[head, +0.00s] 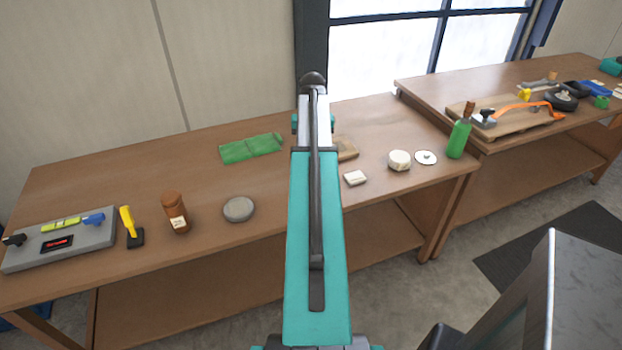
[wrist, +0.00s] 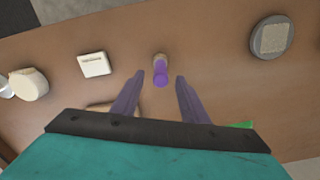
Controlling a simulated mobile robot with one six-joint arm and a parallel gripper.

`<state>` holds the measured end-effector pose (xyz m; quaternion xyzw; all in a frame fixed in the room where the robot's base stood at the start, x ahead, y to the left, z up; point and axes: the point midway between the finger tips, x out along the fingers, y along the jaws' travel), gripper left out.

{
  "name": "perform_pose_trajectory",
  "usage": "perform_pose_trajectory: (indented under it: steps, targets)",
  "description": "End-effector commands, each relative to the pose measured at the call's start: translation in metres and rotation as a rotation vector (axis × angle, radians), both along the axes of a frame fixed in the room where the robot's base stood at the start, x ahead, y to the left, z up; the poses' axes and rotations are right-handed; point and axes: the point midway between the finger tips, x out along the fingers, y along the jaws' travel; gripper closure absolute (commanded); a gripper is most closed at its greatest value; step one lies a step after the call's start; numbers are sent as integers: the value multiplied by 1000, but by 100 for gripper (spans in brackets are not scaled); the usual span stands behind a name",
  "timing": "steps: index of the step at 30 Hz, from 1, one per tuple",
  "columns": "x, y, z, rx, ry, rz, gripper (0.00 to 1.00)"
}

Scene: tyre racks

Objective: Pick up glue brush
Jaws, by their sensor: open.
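A small upright-looking thing with a purple body and a tan end, which I take to be the glue brush (wrist: 160,70), is on the brown workbench in the wrist view. My gripper (wrist: 160,76) is open, with one dark purple finger on each side of it in the picture. A gap shows between each fingertip and the brush, and I cannot tell how far above the bench the tips are. In the head view my teal arm covers this part of the bench, so the brush and the fingers are hidden there.
On the workbench (head: 80,185), a grey round disc (head: 238,209) and a brown bottle (head: 175,212) lie left of my arm. A small white box (head: 355,178), a white roll (head: 399,160) and a green bottle (head: 459,138) are to the right. A green cloth (head: 251,148) lies behind.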

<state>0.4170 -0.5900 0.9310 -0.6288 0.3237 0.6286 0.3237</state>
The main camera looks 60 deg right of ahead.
Motion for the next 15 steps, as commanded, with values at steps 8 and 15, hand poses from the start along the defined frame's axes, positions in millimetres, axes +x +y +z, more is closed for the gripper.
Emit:
perform_pose_trajectory:
  steps: [8, 15]
  targets:
    - [0, 1, -8, 0, 0, 1, 60]
    - [1, 1, -8, 1, 1, 1, 60]
